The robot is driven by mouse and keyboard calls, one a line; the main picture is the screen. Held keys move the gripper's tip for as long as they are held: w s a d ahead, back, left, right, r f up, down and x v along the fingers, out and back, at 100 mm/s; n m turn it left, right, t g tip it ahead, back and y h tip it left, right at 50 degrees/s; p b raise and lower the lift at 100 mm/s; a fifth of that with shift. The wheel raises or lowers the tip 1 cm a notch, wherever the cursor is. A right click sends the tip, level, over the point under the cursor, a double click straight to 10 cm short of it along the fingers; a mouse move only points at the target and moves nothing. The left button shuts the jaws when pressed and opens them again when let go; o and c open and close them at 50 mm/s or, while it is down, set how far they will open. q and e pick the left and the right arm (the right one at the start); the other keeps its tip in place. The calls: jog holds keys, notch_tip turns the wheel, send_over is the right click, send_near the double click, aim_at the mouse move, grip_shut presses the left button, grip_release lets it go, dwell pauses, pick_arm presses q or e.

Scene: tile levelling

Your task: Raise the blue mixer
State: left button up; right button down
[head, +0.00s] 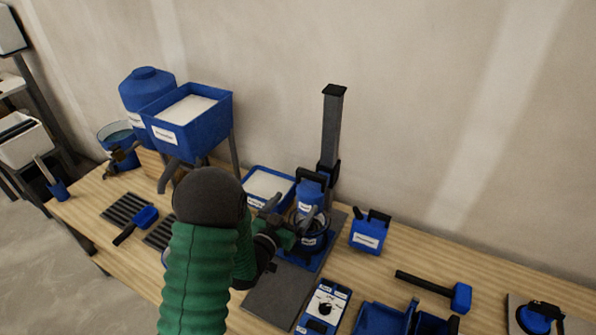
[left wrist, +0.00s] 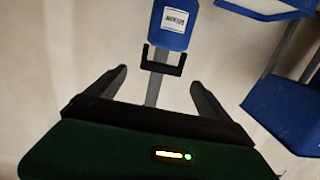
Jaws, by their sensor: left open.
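The blue mixer (head: 311,196) is mounted on an upright dark grey post (head: 332,125) at the back of the bench. Its head, with a white label, stands above a dark bucket (head: 309,240) on the mixer's base. In the left wrist view the blue mixer (left wrist: 172,25) is at the top, with a black U-shaped handle (left wrist: 163,64) below the label. My left gripper (head: 284,222) is open in front of the mixer. In the left wrist view its fingers (left wrist: 159,79) stand either side of the handle, apparently not touching it. My right gripper is not in view.
A blue hopper (head: 187,132) of white powder and a blue tray (head: 268,185) stand left of the mixer. A blue container (head: 369,235) stands right. A control box (head: 323,308) and a blue mallet (head: 460,297) lie nearer the front.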

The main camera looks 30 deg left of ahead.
aim_at(313, 173)
pick_arm(q)
jog(key=shift+o, duration=0.4)
jog(key=shift+s+a+r+t, duration=0.3)
jog(key=shift+a+t, duration=0.1)
jog(key=shift+a, duration=0.1)
jog(key=w, duration=1.1)
jog(key=w+a+p, duration=0.1)
jog(key=w, duration=0.5)
jog(key=shift+r, duration=0.15)
jog(key=shift+s+d, duration=0.1)
jog(key=shift+c, duration=0.3)
jog(key=c, duration=1.7)
notch_tip(313, 173, up, 13)
jog(key=p, duration=0.5)
jog(key=shift+r, duration=0.1)
jog(key=shift+c, duration=0.2)
